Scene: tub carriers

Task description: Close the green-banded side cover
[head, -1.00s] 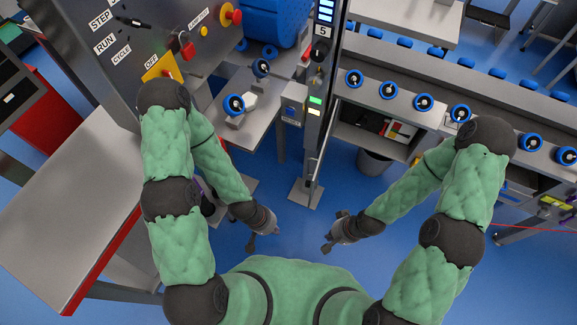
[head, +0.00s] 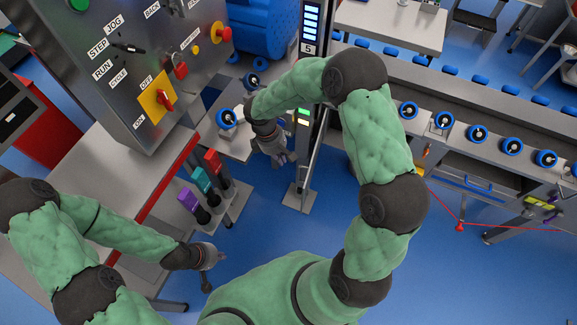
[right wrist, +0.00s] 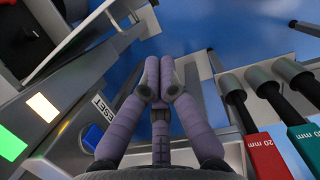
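I cannot make out a green-banded side cover in either view. My right gripper (head: 283,157) reaches across in the head view, in front of the post marked 5, above the floor beside the small grey table. In the right wrist view its two purple fingers (right wrist: 160,78) meet at the tips with nothing visible between them.
The control panel (head: 150,60) stands at upper left. Purple, teal (head: 201,180) and red-handled tools stand in a rack below it. The post (head: 310,60) has lit green and yellow buttons. A conveyor (head: 470,110) with blue rollers runs right. Open floor lies in the middle.

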